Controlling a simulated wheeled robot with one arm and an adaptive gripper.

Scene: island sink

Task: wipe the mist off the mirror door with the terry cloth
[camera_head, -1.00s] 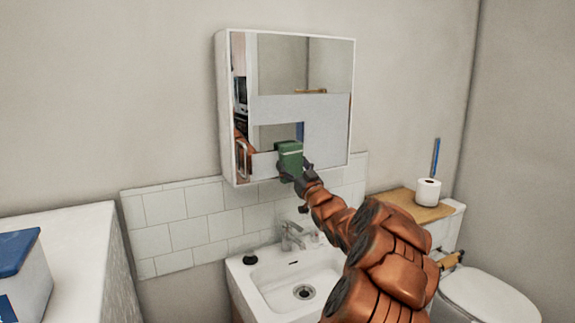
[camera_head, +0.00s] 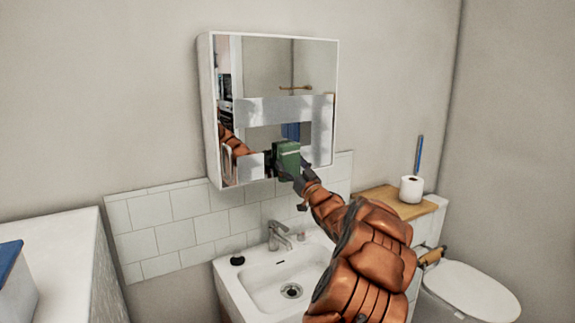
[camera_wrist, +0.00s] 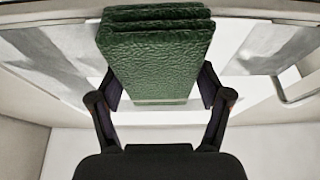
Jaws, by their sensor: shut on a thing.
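The mirror door (camera_head: 265,65) is the front of a white wall cabinet above the sink. Pale mist (camera_head: 275,108) lies on it as a band across the middle, a strip at the right and a patch at lower left. The top, the left edge and a patch inside the mist reflect clearly. My gripper (camera_head: 289,170) is shut on the folded green terry cloth (camera_head: 286,150) at the door's lower middle. The wrist view shows the cloth (camera_wrist: 158,60) between both fingers, its far end against or close to the door; contact is hidden.
A bar handle (camera_head: 223,160) is at the door's lower left. Below are a tap (camera_head: 276,236) and a white sink (camera_head: 262,292). A white counter (camera_head: 70,250) is at left.

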